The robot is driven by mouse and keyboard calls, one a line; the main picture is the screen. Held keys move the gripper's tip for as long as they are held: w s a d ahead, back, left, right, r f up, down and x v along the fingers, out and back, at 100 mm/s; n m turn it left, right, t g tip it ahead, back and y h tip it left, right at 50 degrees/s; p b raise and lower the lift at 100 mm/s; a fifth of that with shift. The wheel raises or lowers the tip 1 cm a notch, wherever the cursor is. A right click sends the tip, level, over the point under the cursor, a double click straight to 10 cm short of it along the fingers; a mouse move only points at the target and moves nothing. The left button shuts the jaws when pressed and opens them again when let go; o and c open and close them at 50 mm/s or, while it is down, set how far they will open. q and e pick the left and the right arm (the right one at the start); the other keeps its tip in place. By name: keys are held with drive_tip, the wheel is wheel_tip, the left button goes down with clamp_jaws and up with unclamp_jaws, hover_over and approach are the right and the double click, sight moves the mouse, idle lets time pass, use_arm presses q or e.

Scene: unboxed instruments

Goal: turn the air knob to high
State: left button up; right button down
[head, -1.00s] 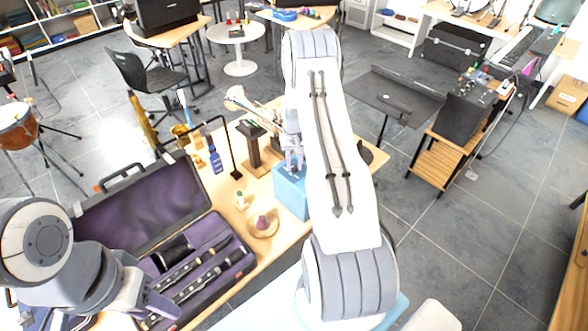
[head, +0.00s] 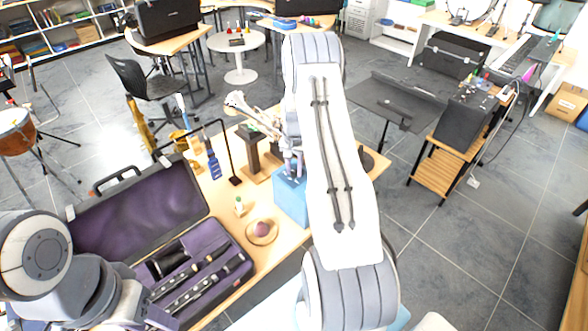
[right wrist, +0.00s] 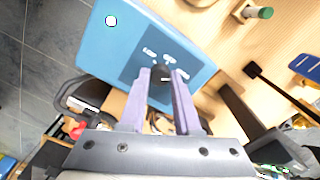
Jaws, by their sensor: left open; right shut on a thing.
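A blue box (head: 291,197) stands on the wooden table, partly behind my right arm in the head view. In the right wrist view the blue box (right wrist: 130,38) shows a darker panel with small white markings and a dark round knob (right wrist: 162,76). My right gripper (right wrist: 163,80) has its two fingers on either side of the knob and is shut on it. The knob's pointer and the wording of the markings are too small to read. My left gripper (head: 155,316) is open and empty over the instrument case, low at the left.
An open case (head: 135,215) with dark instrument parts lies left of the box.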

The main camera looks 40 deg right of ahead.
sight(294, 171)
drive_tip(key=c, duration=0.6)
unclamp_jaws()
wheel_tip(294, 171, up, 11)
drive_tip(key=b, duration=0.3)
drive_tip(key=shift+f, duration=0.2)
